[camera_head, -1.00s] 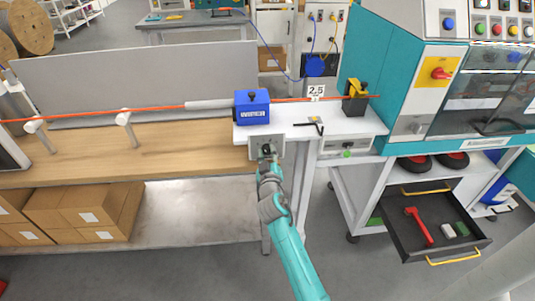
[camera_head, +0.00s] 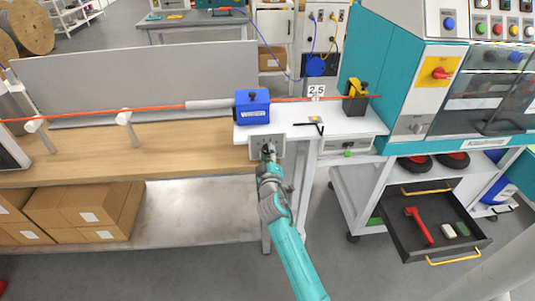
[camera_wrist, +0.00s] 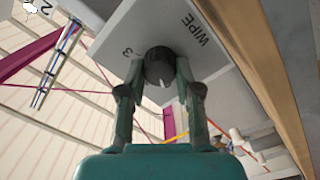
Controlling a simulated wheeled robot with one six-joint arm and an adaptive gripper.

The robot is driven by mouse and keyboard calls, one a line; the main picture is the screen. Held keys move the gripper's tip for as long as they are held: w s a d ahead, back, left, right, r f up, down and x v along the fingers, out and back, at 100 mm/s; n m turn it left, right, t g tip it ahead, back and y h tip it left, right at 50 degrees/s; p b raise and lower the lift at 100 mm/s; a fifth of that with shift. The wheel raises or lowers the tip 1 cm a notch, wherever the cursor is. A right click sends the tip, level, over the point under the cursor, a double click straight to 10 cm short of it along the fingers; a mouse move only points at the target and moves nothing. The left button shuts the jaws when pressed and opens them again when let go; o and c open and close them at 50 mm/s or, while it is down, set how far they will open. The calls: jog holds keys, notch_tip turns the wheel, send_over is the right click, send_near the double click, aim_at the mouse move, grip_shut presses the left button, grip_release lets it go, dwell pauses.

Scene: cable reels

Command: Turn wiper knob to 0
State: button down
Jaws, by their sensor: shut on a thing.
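The wiper knob (camera_wrist: 158,62) is dark and round, with a pale notch at its lower edge. It sits on a light panel (camera_wrist: 112,38) printed "WIPE" and "3", the rest of the text being cut off or hidden. My gripper (camera_wrist: 160,74) is shut on the knob, one finger on each side. In the head view the panel (camera_head: 279,142) is a small grey plate on the bench front below the blue wiper box (camera_head: 252,115). My gripper (camera_head: 268,153) reaches it from below and covers most of the knob there.
An orange cable (camera_head: 80,114) runs through the blue box to a yellow-black device (camera_head: 354,97). A teal machine (camera_head: 393,75) stands at right, above an open drawer (camera_head: 405,248) with tools. Cardboard boxes (camera_head: 85,208) sit under the wooden bench top (camera_head: 75,155). Floor in front is clear.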

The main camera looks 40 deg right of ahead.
jog(key=c, duration=0.8)
grip_release()
jog(key=v, duration=1.2)
jog(key=shift+a, duration=0.1)
